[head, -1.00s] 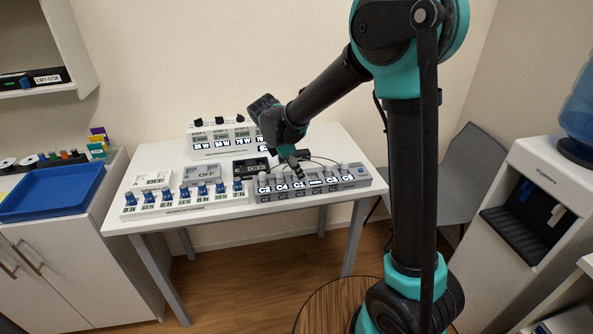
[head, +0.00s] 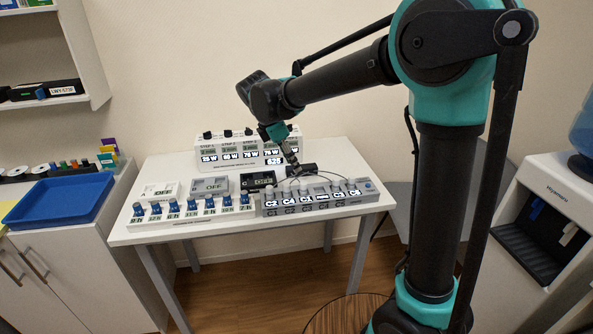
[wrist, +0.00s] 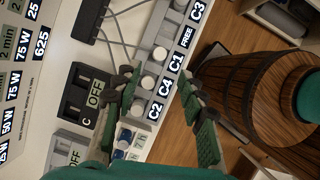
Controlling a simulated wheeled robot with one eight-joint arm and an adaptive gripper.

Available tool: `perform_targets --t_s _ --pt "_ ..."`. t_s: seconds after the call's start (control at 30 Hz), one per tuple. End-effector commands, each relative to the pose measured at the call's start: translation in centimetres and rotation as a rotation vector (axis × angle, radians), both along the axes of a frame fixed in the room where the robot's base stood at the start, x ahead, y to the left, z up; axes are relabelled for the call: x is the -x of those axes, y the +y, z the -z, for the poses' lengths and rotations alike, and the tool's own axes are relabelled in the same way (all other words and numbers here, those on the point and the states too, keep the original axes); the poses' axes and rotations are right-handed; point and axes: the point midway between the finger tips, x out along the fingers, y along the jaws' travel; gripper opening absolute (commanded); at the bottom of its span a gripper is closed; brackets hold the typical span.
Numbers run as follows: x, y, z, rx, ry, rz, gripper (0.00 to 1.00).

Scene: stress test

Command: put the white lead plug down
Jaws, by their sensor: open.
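The grey socket strip (head: 372,192) lies along the table's front right, with labels C2, C4, C1, FREE, C3 and C5. White round plugs (wrist: 148,82) sit on it by C2, C4 and C1 in the wrist view. I cannot tell which is the task's white lead plug. My gripper (wrist: 155,76) is open, its fingers spread on either side of the strip near C4 and C1, with nothing seen held. In the head view my gripper (head: 292,160) hangs above and behind the strip. Thin leads (wrist: 121,42) run to the strip from a black box (wrist: 86,18).
A row of blue-topped pieces (head: 190,208) stands left of the strip. A blue tray (head: 62,198) lies on the left cabinet. A water dispenser (head: 540,200) stands right.

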Motion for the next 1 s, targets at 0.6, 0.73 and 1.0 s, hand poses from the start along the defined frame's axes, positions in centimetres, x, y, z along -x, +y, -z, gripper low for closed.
perform_targets --t_s 0.6,0.73,1.0 --pt "3.3 -13.1 4.2 -0.263 -0.169 0.632 0.41" --pt "6.8 -19.0 7.3 -0.411 -0.264 1.008 0.41" --pt "14.7 -26.1 13.0 -0.679 -0.422 1.694 0.41"
